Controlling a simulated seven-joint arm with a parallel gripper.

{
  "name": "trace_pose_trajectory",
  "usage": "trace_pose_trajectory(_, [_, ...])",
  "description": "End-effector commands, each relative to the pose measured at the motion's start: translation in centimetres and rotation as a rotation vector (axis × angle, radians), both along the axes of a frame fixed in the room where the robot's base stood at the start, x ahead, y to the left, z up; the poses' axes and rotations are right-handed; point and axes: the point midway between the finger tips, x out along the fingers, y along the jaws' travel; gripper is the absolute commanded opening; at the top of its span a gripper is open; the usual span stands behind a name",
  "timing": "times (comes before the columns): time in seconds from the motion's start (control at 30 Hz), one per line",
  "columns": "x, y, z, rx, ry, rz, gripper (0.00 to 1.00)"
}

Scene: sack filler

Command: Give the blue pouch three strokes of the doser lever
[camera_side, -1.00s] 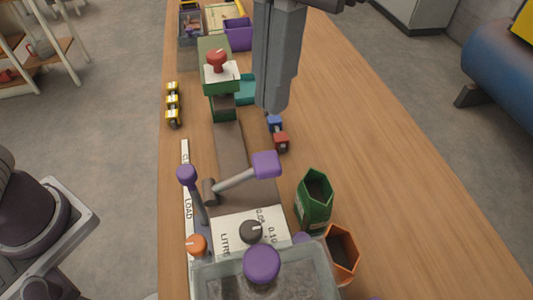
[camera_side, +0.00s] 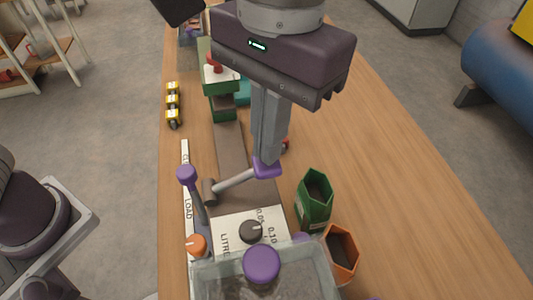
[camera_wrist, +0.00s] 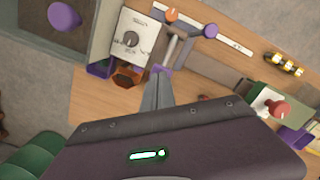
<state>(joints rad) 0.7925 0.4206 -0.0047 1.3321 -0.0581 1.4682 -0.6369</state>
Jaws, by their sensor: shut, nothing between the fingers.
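The lever with a grey shaft and purple block handle (camera_side: 266,169) sticks out to the right over the brown strip in the side view. In the wrist view its shaft (camera_wrist: 171,50) shows just beyond my fingertips. My gripper (camera_side: 268,158) is shut and empty, pointing down with its tips at the purple handle. I cannot tell whether they press on it or hover just above. A green pouch (camera_side: 313,200) and an orange pouch (camera_side: 341,253) stand open to the right of the dosing machine. I cannot make out a blue pouch.
A second lever with a purple knob (camera_side: 187,175) stands left, above an orange knob (camera_side: 196,244). A dark dial (camera_side: 250,231) sits on a white plate near the clear hopper (camera_side: 215,277). A green press (camera_side: 222,80) stands farther back. The table's right side is clear.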

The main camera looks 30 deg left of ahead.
Motion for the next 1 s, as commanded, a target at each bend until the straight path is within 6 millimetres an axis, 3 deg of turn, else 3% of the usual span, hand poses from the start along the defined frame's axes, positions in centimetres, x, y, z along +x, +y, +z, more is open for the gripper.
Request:
trace_pose_trajectory(0.27, [0.0, 0.0, -0.1, 0.001, 0.001, 0.000, 0.00])
trace_pose_trajectory(0.53, [-0.1, 0.1, -3.2, 0.005, 0.004, 0.000, 0.00])
trace_pose_trajectory(0.7, [0.0, 0.0, -3.2, 0.002, 0.003, 0.000, 0.00])
trace_pose_trajectory(1.0, [3.0, -0.4, -2.2, 0.001, 0.001, 0.001, 0.00])
